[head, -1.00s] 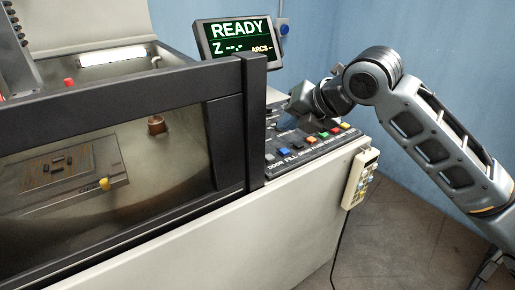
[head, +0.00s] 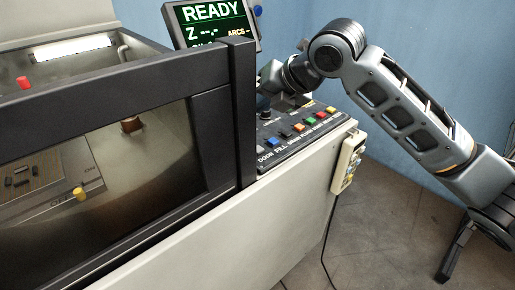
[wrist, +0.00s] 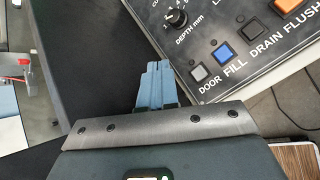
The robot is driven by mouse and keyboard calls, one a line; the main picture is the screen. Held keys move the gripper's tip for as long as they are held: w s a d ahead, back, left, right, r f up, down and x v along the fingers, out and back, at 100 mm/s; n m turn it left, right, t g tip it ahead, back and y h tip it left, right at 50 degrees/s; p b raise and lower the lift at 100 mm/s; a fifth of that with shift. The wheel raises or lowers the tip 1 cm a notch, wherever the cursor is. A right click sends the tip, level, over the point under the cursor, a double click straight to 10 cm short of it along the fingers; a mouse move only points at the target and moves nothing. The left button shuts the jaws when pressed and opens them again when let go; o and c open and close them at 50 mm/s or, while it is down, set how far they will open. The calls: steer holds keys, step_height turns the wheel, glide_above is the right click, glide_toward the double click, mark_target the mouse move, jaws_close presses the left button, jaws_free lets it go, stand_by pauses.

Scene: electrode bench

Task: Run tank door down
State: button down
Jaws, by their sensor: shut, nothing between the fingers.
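The tank door (head: 215,130), a dark frame with a clear window, stands up across the front of the tank in the head view. The control panel (head: 270,163) is right of its post. In the wrist view the grey DOOR button (wrist: 198,72) is at the panel's near corner, beside the blue FILL button (wrist: 222,54). My gripper (wrist: 154,68) is shut and empty, its blue fingertips a short way left of the DOOR button in the picture. Whether they are above panel height I cannot tell. In the head view my fingers are hidden behind the post and panel.
A screen (head: 212,24) reading READY stands behind the panel. A DEPTH knob (wrist: 177,19) sits near the buttons. A hand pendant (head: 346,163) with a cable hangs on the panel's right end. Floor to the right is clear.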

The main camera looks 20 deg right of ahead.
steer(key=b, duration=0.4)
glide_above(261, 150)
step_height(261, 150, down, 7)
steer(key=shift+d+f, duration=0.1)
steer(key=shift+f, duration=0.05)
steer(key=shift+f+b, duration=0.55)
steer(key=shift+f, duration=0.05)
steer(key=shift+f, duration=0.15)
stand_by(1.2)
steer(key=shift+f+b, duration=0.25)
steer(key=shift+b, duration=0.3)
